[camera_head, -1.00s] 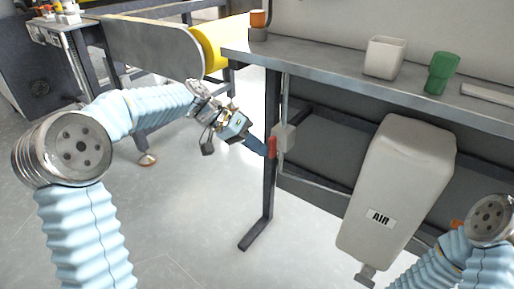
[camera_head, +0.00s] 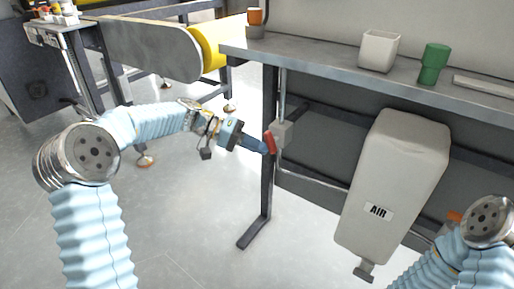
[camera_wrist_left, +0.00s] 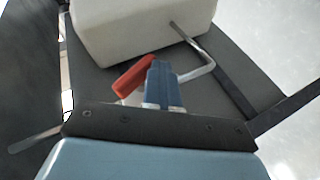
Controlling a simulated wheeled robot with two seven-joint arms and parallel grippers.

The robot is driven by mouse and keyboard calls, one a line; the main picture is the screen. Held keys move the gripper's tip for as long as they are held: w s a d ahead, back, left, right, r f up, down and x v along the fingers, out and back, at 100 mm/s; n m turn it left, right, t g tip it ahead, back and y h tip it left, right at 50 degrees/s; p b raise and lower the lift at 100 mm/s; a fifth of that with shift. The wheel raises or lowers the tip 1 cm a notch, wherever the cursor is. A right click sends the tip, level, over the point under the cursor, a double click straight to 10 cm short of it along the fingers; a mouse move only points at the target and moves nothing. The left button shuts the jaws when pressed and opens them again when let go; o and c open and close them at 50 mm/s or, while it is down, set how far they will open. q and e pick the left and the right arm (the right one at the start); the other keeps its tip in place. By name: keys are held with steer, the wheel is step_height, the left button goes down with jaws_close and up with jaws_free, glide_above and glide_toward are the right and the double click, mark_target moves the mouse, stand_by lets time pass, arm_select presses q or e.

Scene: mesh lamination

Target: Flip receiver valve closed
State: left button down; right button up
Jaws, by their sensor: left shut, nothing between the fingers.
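The valve's red lever (camera_head: 270,142) stands slightly tilted on the grey valve body (camera_head: 284,133), at the table leg below the bench. A pipe runs from the valve toward the cream receiver tank (camera_head: 399,165), which is marked AIR. My left gripper (camera_head: 264,149) is shut and empty, its blue fingertips at the lever's left side. In the left wrist view the red lever (camera_wrist_left: 134,76) lies just left of the shut fingers (camera_wrist_left: 161,72); whether they touch cannot be told. My right gripper is not in view; only part of that arm shows at the lower right.
The bench top (camera_head: 320,62) holds a white bin (camera_head: 379,51), a green cup (camera_head: 433,64) and an orange item (camera_head: 255,17). The table leg (camera_head: 268,190) stands close to the left gripper. A conveyor with a yellow roller (camera_head: 208,47) is behind.

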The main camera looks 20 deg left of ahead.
arm_select(q)
steer(key=shift+s+d+f+n+h+b, duration=0.15)
steer(key=shift+f+n+h+b, duration=0.1)
steer(key=shift+h+b, duration=0.45)
steer(key=shift+w+d+f+n+h+b, duration=0.1)
steer(key=shift+d+f+n+h+b, duration=0.25)
steer(key=shift+h, duration=0.5)
steer(key=shift+s+n+h+b, duration=0.1)
steer(key=shift+n+h+b, duration=0.1)
steer(key=shift+h+b, duration=0.55)
steer(key=shift+s+d+f+n+h+b, duration=0.15)
steer(key=shift+n+h+b, duration=0.15)
steer(key=shift+h, duration=0.25)
steer(key=shift+w+d+n+h+b, duration=0.1)
steer(key=shift+n+h+b, duration=0.1)
steer(key=shift+h+b, duration=0.25)
steer(key=shift+s+d+h, duration=0.1)
steer(key=shift+h, duration=0.3)
steer(key=shift+s+d+n+t+h+b, duration=0.1)
steer(key=shift+d+n+t+h+b, duration=0.2)
steer(key=shift+n+h, duration=0.5)
steer(key=shift+d+f, duration=0.1)
steer(key=f+b+v, duration=0.1)
steer(key=f+v, duration=0.1)
steer(key=v, duration=1)
steer(key=shift+w+d, duration=0.25)
steer(key=shift+d, duration=0.05)
